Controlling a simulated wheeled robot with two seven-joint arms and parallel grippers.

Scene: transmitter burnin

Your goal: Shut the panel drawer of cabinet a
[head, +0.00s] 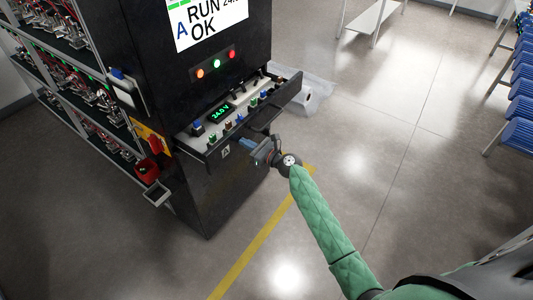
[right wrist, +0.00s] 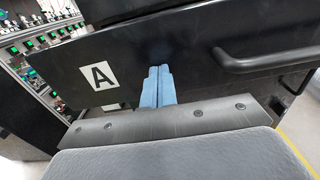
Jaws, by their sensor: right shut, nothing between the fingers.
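Cabinet a (head: 215,195) is a tall black cabinet with a screen reading "A RUN OK". Its panel drawer (head: 297,92) stands open, with a green-lit display, knobs and coloured connectors on top. In the right wrist view the drawer's black front (right wrist: 200,50) carries a white "A" label (right wrist: 99,75) and a dark bar handle (right wrist: 265,62). My right gripper (head: 247,145) is at the drawer front; its blue fingers (right wrist: 158,84) are shut and empty. They point at the front between label and handle; whether they touch it is hard to tell. My left gripper is not in view.
A rack (head: 75,85) of wired units stands left of the cabinet, with a red box (head: 147,170) at its near end. Clear plastic sheeting (head: 315,90) lies on the floor behind the drawer. Blue chairs (head: 520,110) stand at far right. The floor between is clear.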

